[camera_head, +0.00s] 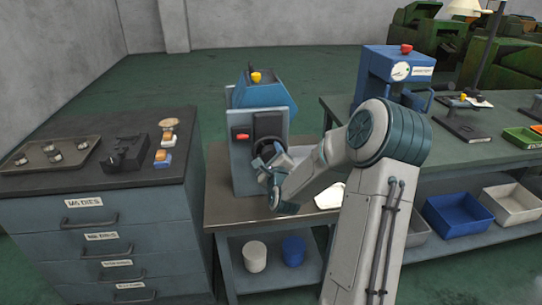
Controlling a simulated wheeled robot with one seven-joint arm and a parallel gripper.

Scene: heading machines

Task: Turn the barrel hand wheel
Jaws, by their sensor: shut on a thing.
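A grey and blue machine (246,165) stands on a low bench, with a yellow knob on top and a red button on its front.
A drawer cabinet (110,245) at the left carries a tray (50,156) with small round parts and a black fixture (124,152). A workbench (465,155) with a blue press (395,75) stands at the right. White and blue cups (255,257) are on the lower shelf.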

